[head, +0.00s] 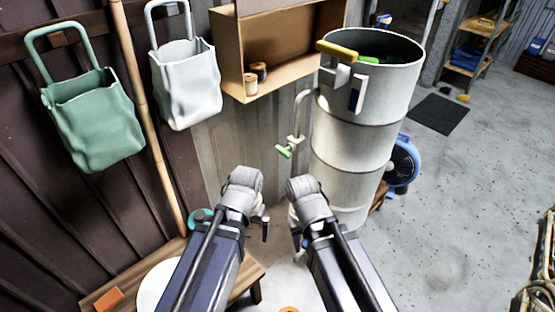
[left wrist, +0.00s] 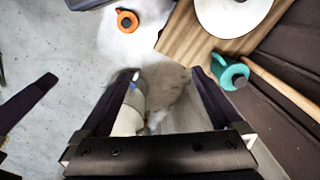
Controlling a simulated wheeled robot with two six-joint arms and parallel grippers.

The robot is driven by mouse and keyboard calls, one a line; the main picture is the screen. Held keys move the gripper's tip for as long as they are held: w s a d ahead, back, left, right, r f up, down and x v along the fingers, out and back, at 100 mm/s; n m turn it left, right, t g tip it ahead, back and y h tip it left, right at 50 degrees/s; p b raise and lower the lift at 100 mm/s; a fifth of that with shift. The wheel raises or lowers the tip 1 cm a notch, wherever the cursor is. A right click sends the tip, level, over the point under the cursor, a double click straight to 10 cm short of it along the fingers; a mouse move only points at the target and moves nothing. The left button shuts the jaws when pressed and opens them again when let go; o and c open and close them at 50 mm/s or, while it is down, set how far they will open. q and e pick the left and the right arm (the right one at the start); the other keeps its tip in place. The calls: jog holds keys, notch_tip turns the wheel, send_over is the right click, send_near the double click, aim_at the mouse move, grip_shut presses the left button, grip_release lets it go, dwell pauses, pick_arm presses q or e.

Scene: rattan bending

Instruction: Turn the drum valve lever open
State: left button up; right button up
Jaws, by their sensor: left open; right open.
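A tall pale metal drum (head: 362,130) stands upright right of centre in the head view. A small green lever (head: 284,152) shows at the lower end of a thin grey pipe (head: 299,112) on the drum's left side. A yellow handle (head: 337,50) sits near the drum's rim. My left gripper (head: 262,228) is below and left of the green lever, apart from it. In the left wrist view its fingers (left wrist: 165,82) are open, with a pale rounded thing behind the left finger. My right gripper (head: 299,238) is open below the lever, near the drum's lower part.
A cardboard shelf box (head: 228,60) hangs behind. A blue fan (head: 403,160) stands behind the drum. The floor at right is mostly clear.

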pick_arm(q)
notch_tip(320, 180, down, 10)
jog(key=w+a+n+h+b, duration=0.1)
jog(key=w+a+n+b, duration=0.15)
jog(key=b, duration=0.55)
jog(key=n+t+h+b, duration=0.7)
jog(key=n+t+h, duration=0.55)
jog(key=n, duration=1.45)
send_near(281, 153)
jog(key=x, duration=0.3)
jog(key=shift+x, duration=4.05)
jog(key=shift+c, duration=0.4)
